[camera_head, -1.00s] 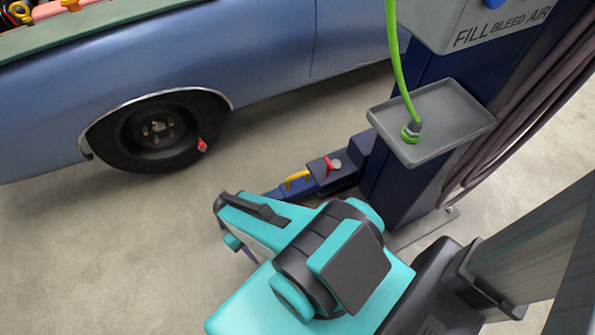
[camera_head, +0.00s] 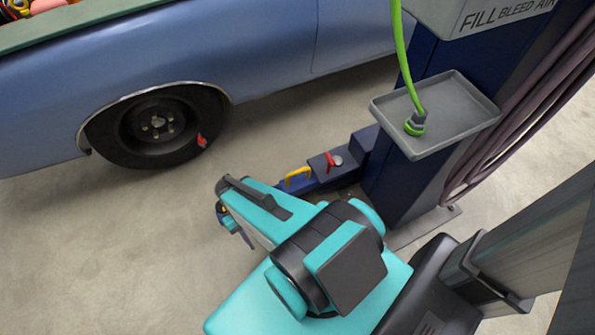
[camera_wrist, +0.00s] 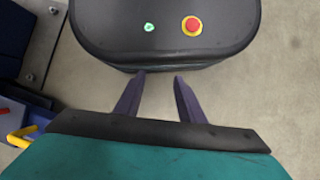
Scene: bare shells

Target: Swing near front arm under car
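The near front lift arm (camera_head: 322,180) is low and dark blue, at the foot of the blue post (camera_head: 415,185). It has a yellow handle (camera_head: 298,176) and a red lever (camera_head: 330,161). The yellow handle also shows at the left edge of the wrist view (camera_wrist: 20,136). The arm's outer end is hidden behind my arm in the head view. The blue car (camera_head: 250,50) stands beyond it. My gripper (camera_wrist: 157,76) is open and empty, its two dark purple fingers apart. It hangs in front of the lift arm, not touching it.
The car's front wheel (camera_head: 158,126) is at the upper left. A grey tray (camera_head: 455,110) with a green hose (camera_head: 400,60) is fixed to the post. Bare concrete floor (camera_head: 110,250) lies open at the left.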

